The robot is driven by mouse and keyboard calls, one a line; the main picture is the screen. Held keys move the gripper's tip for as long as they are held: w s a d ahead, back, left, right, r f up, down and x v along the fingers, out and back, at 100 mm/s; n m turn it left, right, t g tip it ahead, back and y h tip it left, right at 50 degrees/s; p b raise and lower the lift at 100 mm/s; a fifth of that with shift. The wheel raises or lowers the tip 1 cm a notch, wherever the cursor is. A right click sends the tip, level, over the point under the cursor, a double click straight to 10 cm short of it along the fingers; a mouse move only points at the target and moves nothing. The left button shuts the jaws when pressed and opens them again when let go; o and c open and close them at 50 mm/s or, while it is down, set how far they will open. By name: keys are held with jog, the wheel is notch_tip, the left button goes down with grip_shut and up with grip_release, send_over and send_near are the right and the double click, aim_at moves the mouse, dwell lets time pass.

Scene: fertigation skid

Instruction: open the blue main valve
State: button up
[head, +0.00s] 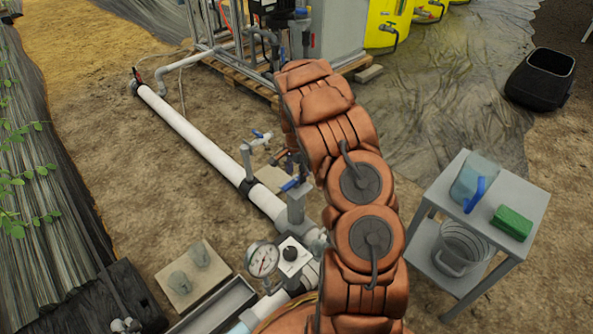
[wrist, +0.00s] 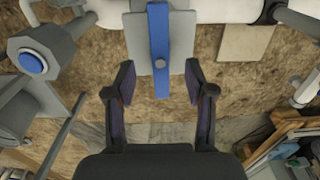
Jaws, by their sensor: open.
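The blue main valve's lever (wrist: 160,45) runs up and down in the upper middle of the wrist view, over a grey plate on the white pipe. In the head view the blue lever (head: 290,184) shows just left of my arm, above the main pipe. My gripper (wrist: 160,82) is open, with one dark finger on each side of the lever's lower end in the picture. A gap shows between the lever and each finger. I cannot tell how far the lever is below or ahead of the fingertips. My arm mostly hides the gripper in the head view.
A small blue-handled tap (head: 258,136) stands farther along the white pipe (head: 195,138). A grey cart (head: 430,195) holds a jug and green sponge at right. A round blue button (wrist: 32,62) is at left.

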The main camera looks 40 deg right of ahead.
aim_at(296, 179)
jog(key=shift+f, duration=0.1)
dwell(0.3)
jog(key=shift+f, duration=2.15)
jog(key=shift+c, duration=0.3)
